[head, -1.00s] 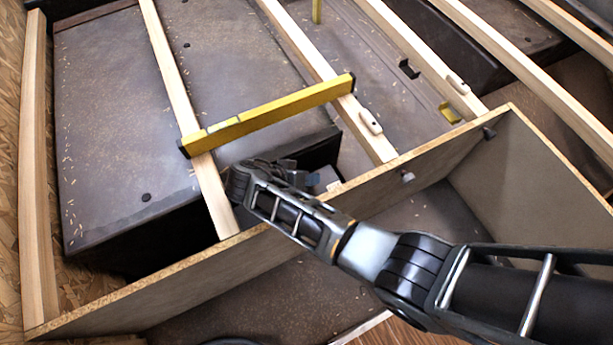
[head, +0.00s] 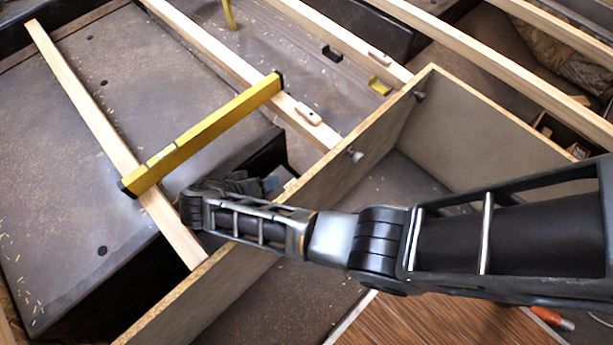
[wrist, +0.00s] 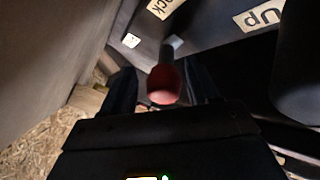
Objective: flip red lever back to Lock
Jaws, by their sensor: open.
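The red lever knob (wrist: 165,84) shows in the wrist view on a short grey stem (wrist: 172,46). My gripper (wrist: 163,88) is open, with one dark finger on each side of the knob. I cannot tell whether either finger touches it. Above the lever are a label ending in "ck" (wrist: 160,8), partly cut off, and a label reading "Up" (wrist: 258,15), both appearing turned over. In the head view my gripper (head: 262,186) reaches down behind the chipboard panel, and the lever is hidden there.
A yellow spirit level (head: 205,132) lies across two wooden slats beside my arm. The chipboard panel edge (head: 330,165) runs just under my arm. Wood shavings (wrist: 45,143) cover the floor at the wrist view's left. A dark rounded body (wrist: 298,70) stands at its right.

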